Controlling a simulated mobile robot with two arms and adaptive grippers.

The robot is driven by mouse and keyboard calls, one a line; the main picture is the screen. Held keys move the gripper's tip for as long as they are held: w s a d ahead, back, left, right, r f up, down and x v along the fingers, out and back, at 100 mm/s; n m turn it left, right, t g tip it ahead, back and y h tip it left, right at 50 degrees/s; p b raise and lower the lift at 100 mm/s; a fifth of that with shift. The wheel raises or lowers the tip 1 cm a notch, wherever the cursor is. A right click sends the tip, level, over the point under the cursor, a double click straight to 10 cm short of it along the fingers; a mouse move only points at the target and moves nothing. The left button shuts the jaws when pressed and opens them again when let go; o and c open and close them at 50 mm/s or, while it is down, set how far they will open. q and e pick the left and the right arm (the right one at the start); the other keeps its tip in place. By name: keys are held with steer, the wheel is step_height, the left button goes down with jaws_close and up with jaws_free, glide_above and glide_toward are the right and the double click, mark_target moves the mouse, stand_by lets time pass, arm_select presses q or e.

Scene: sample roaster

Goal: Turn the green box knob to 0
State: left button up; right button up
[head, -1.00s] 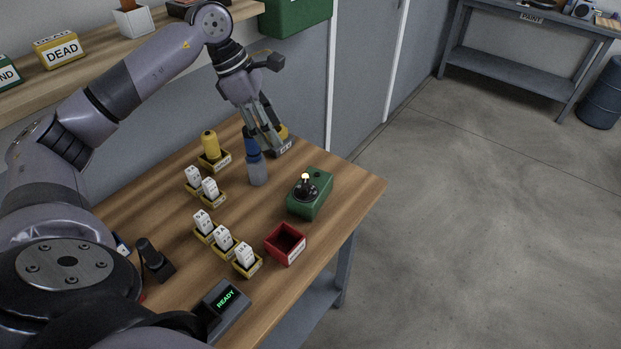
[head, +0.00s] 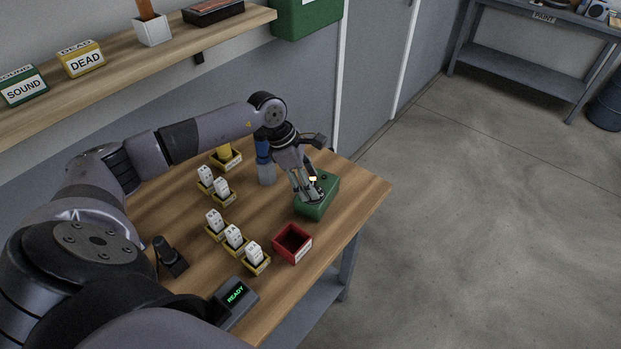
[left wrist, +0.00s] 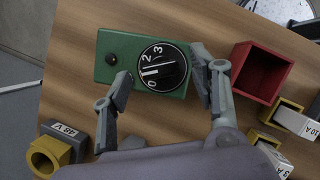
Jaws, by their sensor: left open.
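The green box (head: 318,208) sits near the right edge of the wooden table. In the left wrist view the green box (left wrist: 118,48) carries a round black knob (left wrist: 165,70) with white numerals 0, 2 and 3 along its left side. A white line on the knob points left, between 0 and 2; its exact setting is hard to read. A small black button lies left of the knob. My left gripper (head: 308,194) is open, just above the box. In the left wrist view its fingers (left wrist: 160,74) are on either side of the knob; I cannot tell whether they touch it.
A red bin (head: 292,245) stands in front of the box. Several white blocks in yellow holders (head: 234,238) stand left. A READY display (head: 236,293) is at the front.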

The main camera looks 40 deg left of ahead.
arm_select(q)
steer(key=shift+w+d+f, duration=0.1)
steer(key=shift+d+f, duration=0.1)
steer(key=shift+f, duration=0.35)
steer(key=shift+c, duration=0.6)
steer(key=c, duration=1)
